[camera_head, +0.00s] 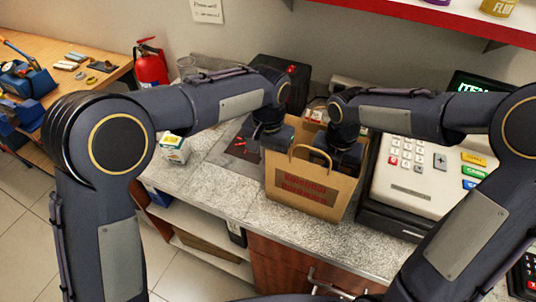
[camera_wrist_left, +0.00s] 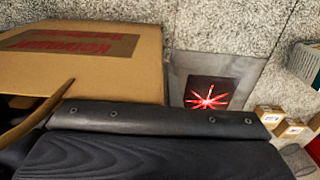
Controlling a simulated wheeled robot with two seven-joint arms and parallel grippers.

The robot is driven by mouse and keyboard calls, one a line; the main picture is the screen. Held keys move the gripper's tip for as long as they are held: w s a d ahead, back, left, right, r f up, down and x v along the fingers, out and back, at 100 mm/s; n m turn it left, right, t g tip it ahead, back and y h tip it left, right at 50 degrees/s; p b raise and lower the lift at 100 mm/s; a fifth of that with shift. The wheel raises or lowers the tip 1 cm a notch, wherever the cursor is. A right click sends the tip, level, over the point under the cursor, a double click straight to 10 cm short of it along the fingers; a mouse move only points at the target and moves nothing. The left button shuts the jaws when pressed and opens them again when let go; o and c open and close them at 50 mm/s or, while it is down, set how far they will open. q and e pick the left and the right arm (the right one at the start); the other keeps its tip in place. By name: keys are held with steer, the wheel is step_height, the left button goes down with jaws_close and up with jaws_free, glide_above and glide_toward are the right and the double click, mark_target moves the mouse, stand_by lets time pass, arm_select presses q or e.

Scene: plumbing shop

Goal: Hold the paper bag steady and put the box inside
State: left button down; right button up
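The brown paper bag (camera_head: 305,195) with red print stands upright on the counter, its handle loop raised. It fills the upper left of the left wrist view (camera_wrist_left: 110,82). My right gripper (camera_head: 341,158) is at the bag's upper right, partly hidden by the bag. Neither gripper's finger gap shows clearly.
A cash register (camera_head: 425,178) stands close to the bag's right. A dark plate with a red star-shaped light (camera_wrist_left: 208,98) lies left of the bag. Small cartons (camera_head: 315,113) stand behind the bag. The speckled counter (camera_head: 213,182) is clear at front left.

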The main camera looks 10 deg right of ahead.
step_height(320, 180, up, 12)
steer(key=shift+f, duration=0.2)
arm_select(q)
steer(key=c, duration=1.6)
jaws_free()
